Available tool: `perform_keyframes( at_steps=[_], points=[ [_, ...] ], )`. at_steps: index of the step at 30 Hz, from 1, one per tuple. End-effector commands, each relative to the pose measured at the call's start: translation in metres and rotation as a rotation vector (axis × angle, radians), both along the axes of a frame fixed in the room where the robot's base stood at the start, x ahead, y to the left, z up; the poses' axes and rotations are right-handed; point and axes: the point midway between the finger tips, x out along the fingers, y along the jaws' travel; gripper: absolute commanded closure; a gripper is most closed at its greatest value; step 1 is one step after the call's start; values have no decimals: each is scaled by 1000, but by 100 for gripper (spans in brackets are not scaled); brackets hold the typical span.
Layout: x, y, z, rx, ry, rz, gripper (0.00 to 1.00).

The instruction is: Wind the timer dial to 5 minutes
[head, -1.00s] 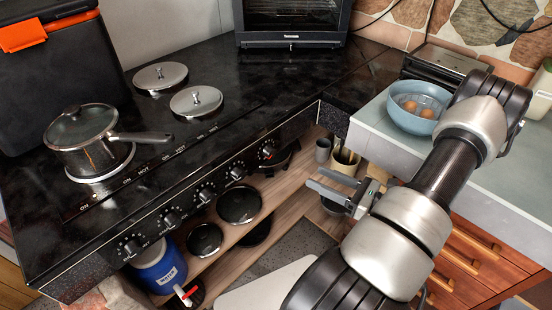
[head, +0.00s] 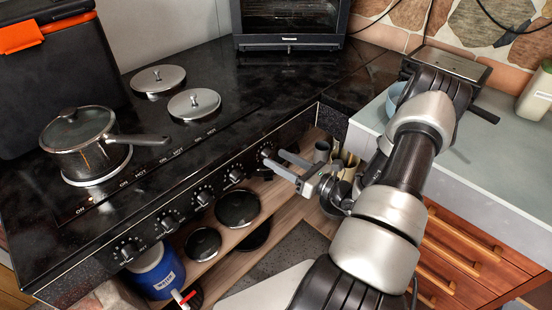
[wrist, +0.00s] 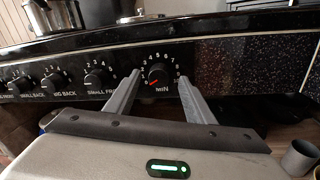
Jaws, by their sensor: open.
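The timer dial (wrist: 158,75) is the knob marked MIN at the right end of the stove's front panel, with a red pointer and numbers around it. Its pointer is aimed to the lower left in the wrist view. In the head view the dial (head: 266,152) is just beyond my fingertips. My gripper (wrist: 158,78) is open, with one finger on each side of the dial in the wrist view. In the head view my gripper (head: 273,157) reaches the panel from the right. I cannot tell whether the fingers touch the dial.
Other knobs, such as SMALL FRONT (wrist: 98,78), sit left along the panel. A saucepan (head: 82,142) stands on the cooktop, its handle pointing right. Lidded burners (head: 194,102) are behind. A counter (head: 490,165) is on the right. Pans (head: 238,207) lie on the shelf below.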

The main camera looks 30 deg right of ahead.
Motion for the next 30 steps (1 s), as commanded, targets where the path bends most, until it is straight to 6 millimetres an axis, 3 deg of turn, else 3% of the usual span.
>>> perform_keyframes(
  at_steps=[6, 14, 17, 22, 30],
  points=[
    [15, 8, 0, 0, 0, 1, 51],
    [17, 9, 0, 0, 0, 0, 51],
    [17, 9, 0, 0, 0, 0, 63],
    [17, 8, 0, 0, 0, 0, 92],
    [16, 8, 0, 24, 8, 0, 92]
  ],
)
